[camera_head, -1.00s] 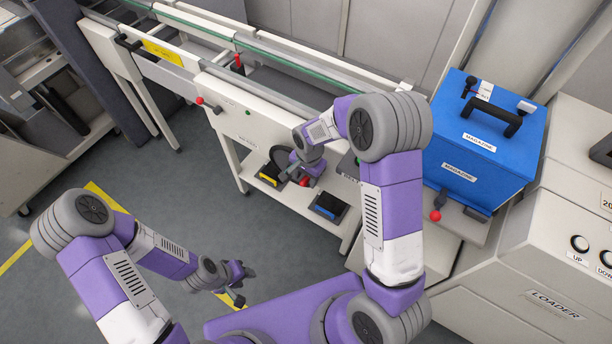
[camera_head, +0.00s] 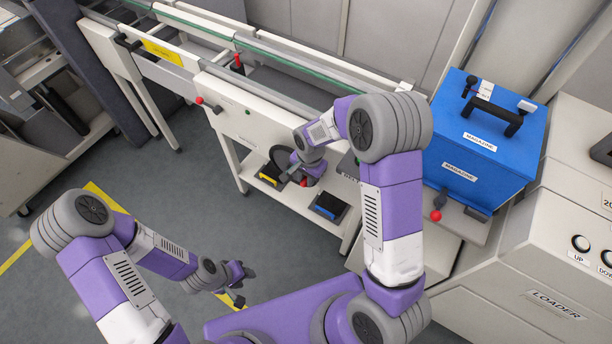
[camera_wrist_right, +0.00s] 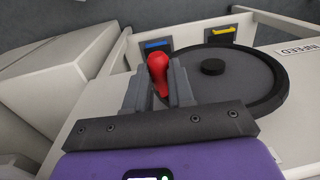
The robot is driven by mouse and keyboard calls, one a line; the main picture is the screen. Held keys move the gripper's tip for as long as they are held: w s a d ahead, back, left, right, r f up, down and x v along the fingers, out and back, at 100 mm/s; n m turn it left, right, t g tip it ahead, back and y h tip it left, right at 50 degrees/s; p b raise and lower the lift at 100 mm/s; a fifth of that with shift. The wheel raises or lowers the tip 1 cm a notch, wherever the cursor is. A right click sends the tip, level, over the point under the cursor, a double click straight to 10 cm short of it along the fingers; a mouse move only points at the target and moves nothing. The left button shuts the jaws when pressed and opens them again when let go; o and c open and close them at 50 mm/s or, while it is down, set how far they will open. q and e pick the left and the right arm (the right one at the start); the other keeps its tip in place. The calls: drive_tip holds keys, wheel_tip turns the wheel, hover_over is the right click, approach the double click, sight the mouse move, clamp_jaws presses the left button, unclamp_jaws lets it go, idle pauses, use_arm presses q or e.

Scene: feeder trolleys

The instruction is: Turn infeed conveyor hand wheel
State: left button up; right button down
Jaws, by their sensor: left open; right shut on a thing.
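The hand wheel (camera_wrist_right: 235,75) is a dark disc with a black rim and a black centre hub, on the pale front panel of the infeed conveyor (camera_head: 250,123). In the head view the hand wheel (camera_head: 279,156) is partly hidden behind my right arm. My right gripper (camera_wrist_right: 160,85) is shut on the wheel's red handle (camera_wrist_right: 158,68), at the left side of the wheel in the right wrist view. The red handle (camera_head: 304,182) also shows in the head view. My left gripper (camera_head: 241,283) is open and empty over the floor, away from the conveyor.
A lower shelf holds a yellow-marked tray (camera_head: 268,179) and a blue-marked tray (camera_head: 326,208). A blue magazine box (camera_head: 487,140) stands to the right, above a red knob (camera_head: 436,215). The loader cabinet (camera_head: 545,270) is at the far right.

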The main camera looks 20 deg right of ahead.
wheel_tip(320, 180, down, 6)
drive_tip(key=s+d+b, duration=0.1)
drive_tip(key=s+b, duration=0.1)
drive_tip(key=shift+d+r, duration=0.15)
drive_tip(key=shift+d, duration=0.2)
drive_tip(key=shift+s, duration=0.1)
idle(0.5)
drive_tip(key=c, duration=1.4)
unclamp_jaws()
drive_tip(key=o, duration=0.4)
drive_tip(key=shift+d, duration=0.1)
drive_tip(key=shift+r, duration=0.1)
